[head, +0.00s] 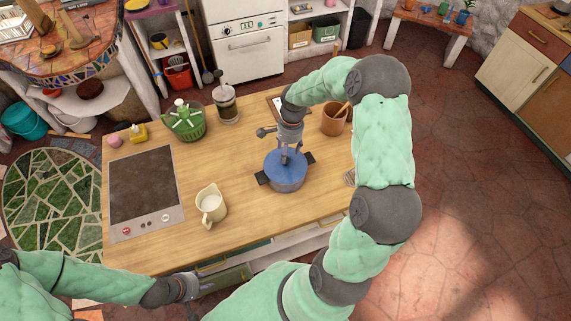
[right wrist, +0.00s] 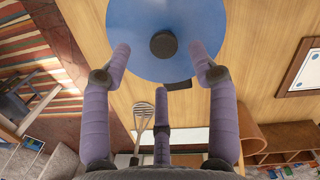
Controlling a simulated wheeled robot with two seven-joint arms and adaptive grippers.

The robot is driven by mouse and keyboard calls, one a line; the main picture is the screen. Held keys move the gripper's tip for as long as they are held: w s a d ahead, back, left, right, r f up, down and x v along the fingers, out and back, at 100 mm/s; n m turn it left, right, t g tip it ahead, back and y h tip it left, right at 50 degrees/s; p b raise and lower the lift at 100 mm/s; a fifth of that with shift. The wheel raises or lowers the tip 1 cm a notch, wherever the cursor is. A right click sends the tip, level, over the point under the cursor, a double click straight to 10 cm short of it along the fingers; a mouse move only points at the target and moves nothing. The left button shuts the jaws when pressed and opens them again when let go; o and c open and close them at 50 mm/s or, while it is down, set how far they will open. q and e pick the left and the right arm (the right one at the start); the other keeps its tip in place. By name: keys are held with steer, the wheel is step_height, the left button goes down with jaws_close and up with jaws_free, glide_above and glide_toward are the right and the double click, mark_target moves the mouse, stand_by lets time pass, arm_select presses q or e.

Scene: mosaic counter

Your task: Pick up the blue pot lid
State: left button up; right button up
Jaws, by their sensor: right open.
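The blue pot lid (head: 285,166) sits on a pot (head: 288,186) with dark side handles on the wooden counter. In the right wrist view the lid (right wrist: 130,50) is a blue disc with a round dark knob (right wrist: 163,44). My right gripper (head: 288,155) is over the lid, pointing down. In the right wrist view its purple fingers (right wrist: 160,62) are spread apart on either side of the knob, with nothing held. Whether the fingertips touch the lid is unclear. My left gripper (head: 192,286) is low at the counter's front edge, far from the pot; its fingers are hard to make out.
On the counter (head: 240,230) stand a white jug (head: 211,204), a green basket (head: 184,123), a glass press (head: 227,104), a brown utensil pot (head: 335,119) and a black cooktop (head: 143,186). A whisk (right wrist: 143,115) shows in the right wrist view. The counter between jug and basket is clear.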

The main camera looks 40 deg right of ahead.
steer(key=shift+w+f, duration=0.35)
steer(key=shift+f, duration=0.35)
steer(key=shift+s+a+f+p, duration=0.1)
steer(key=shift+a+f+p, duration=0.1)
steer(key=shift+f, duration=0.95)
steer(key=shift+a+f+p, duration=0.1)
steer(key=shift+f+p, duration=0.05)
steer(key=shift+f, duration=0.95)
steer(key=shift+s, duration=0.1)
steer(key=shift+c, duration=0.6)
jaws_close()
